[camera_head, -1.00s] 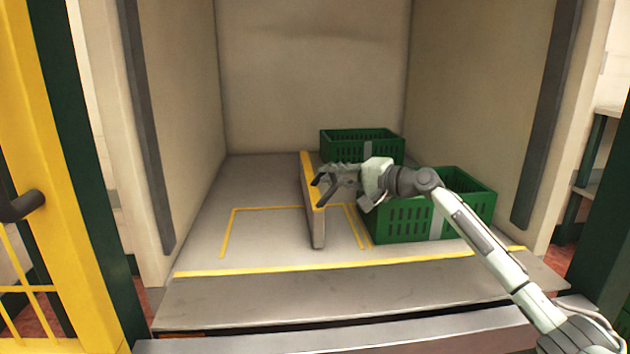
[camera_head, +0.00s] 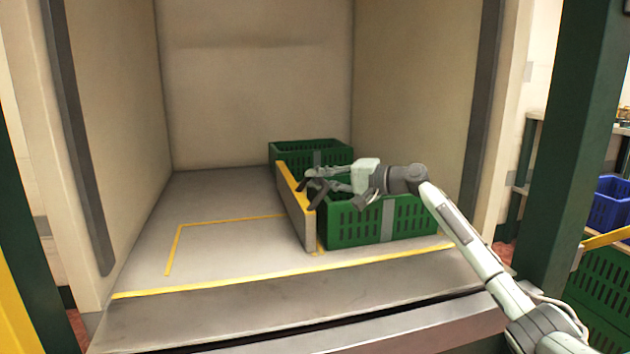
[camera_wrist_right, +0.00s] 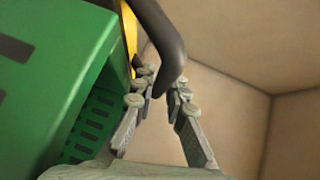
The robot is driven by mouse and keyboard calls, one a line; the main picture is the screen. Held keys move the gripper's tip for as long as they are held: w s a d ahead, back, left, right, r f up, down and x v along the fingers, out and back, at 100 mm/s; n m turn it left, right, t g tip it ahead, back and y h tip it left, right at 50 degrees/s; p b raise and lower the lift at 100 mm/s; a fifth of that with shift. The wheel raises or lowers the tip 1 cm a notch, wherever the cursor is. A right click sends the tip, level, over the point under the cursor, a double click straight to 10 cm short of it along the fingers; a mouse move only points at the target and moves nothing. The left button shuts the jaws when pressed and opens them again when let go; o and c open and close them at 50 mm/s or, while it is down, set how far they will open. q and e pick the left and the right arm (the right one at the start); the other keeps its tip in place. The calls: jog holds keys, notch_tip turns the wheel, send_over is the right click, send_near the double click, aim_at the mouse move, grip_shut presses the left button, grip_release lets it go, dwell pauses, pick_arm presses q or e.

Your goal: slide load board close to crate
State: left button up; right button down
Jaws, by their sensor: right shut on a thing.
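The load board (camera_head: 294,207) stands upright on the floor of the bay, a grey panel with a yellow top edge. It is right beside the near green crate (camera_head: 385,222); whether they touch I cannot tell. My right gripper (camera_head: 310,188) reaches over the near crate to the board's top. In the right wrist view its fingers (camera_wrist_right: 162,95) are shut on a dark curved handle (camera_wrist_right: 166,45) at the board. The near crate's green wall also shows in the right wrist view (camera_wrist_right: 50,75). My left gripper is not in view.
A second green crate (camera_head: 300,151) stands behind, at the back wall. The floor left of the board is clear, with a yellow outline (camera_head: 222,222). Bay walls and a green post (camera_head: 555,130) stand at the sides. Blue and green crates (camera_head: 610,205) are outside at right.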

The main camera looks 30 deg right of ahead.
jog(key=c, duration=1.5)
grip_release()
jog(key=shift+c, duration=0.2)
jog(key=v, duration=0.8)
